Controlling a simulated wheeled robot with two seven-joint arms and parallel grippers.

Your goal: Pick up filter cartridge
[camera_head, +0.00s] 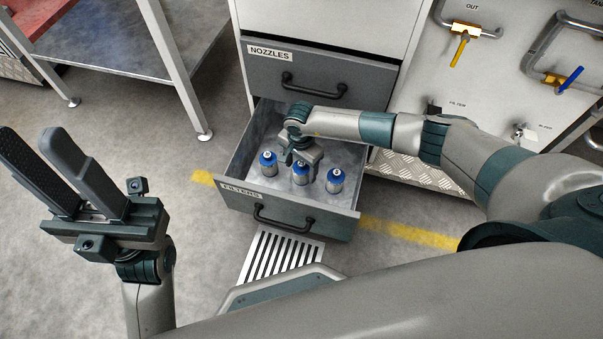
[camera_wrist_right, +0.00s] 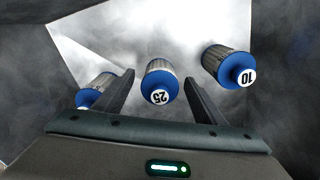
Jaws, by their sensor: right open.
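Three filter cartridges with blue caps and metal mesh bodies stand in the open drawer labelled FILTERS (camera_head: 291,214). They are a left one (camera_head: 268,164), a middle one (camera_head: 300,173) and a right one (camera_head: 335,181). My right gripper (camera_head: 301,158) is open, down in the drawer at the middle cartridge. In the right wrist view, a cartridge marked 25 (camera_wrist_right: 160,82) shows between the open fingers. One marked 10 (camera_wrist_right: 230,66) is to the right, and another (camera_wrist_right: 92,92) is partly hidden behind the left finger. My left gripper (camera_head: 45,145) is open and empty, away from the drawer.
The closed NOZZLES drawer (camera_head: 318,80) sits directly above the open one. A panel with pipes and valve handles (camera_head: 500,70) stands at right. A metal table (camera_head: 130,40) stands at upper left. A floor grate (camera_head: 280,255) lies before the drawer.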

